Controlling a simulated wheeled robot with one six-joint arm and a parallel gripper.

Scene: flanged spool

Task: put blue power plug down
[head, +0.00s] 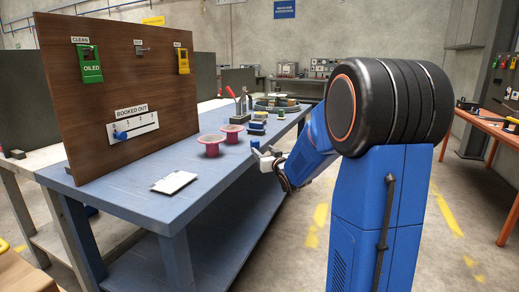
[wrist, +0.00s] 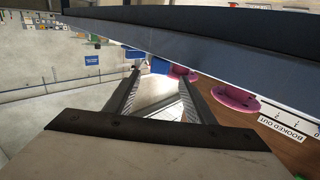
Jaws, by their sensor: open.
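A small blue object, which looks like the blue power plug (head: 255,143), is at the right edge of the blue workbench (head: 130,182). In the wrist view a blue piece (wrist: 159,66) shows between and beyond the fingertips. My gripper (head: 266,157) is at the bench's right edge, close to the plug. Its two fingers are spread apart in the wrist view (wrist: 158,76), with nothing visibly clamped between them. Whether a finger still touches the plug cannot be told.
Two pink flanged spools (head: 210,145) (head: 231,133) stand left of the plug. Blue and yellow blocks (head: 257,124) lie behind it. A white card (head: 173,182) lies at the front. A wooden board (head: 120,80) stands along the left. The near bench top is mostly clear.

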